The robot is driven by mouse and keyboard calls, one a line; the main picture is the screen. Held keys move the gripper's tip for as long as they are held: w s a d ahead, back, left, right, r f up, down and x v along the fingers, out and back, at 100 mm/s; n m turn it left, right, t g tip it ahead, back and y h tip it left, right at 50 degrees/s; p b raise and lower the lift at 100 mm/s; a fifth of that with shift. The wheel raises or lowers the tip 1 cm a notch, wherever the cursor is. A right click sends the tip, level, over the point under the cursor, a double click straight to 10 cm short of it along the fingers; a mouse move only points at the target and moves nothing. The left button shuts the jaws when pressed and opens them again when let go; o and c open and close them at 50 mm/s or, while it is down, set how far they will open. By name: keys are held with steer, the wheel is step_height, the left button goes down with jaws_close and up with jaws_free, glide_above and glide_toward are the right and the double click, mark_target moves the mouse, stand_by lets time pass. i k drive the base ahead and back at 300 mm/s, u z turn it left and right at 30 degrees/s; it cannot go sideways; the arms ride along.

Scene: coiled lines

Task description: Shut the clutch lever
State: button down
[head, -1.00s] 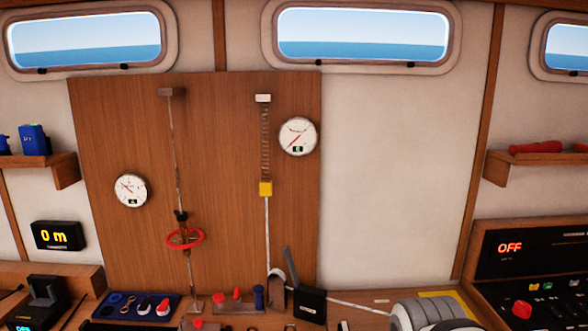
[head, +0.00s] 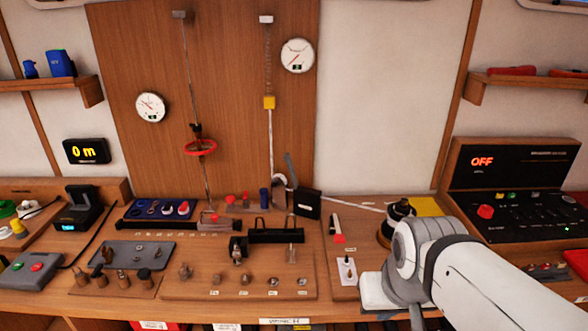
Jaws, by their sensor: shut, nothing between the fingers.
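The clutch is a black block (head: 307,203) at the back of the bench, right of the wooden panel's foot. Its grey clutch lever (head: 290,166) stands up from it, tilted to the left, so it looks open. A pale line (head: 350,202) runs from the block rightward to a dark winch drum (head: 399,211). On the block's left, the line passes a grey curved guide (head: 279,191) and rises to a yellow block (head: 269,102). My arm reaches in from the lower right, well apart from the lever. My gripper itself is not visible.
Black racks (head: 276,236) and small knobs stand on the bench in front of the clutch. A red handwheel (head: 200,147) hangs on a rod to the left. A control console (head: 510,190) stands at the right. The wall above the clutch's right is bare.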

mark_target(287, 157)
steer(key=z, duration=2.5)
steer(key=k, duration=2.8)
steer(key=u, duration=1.45)
steer(key=i, duration=1)
steer(key=u, duration=0.05)
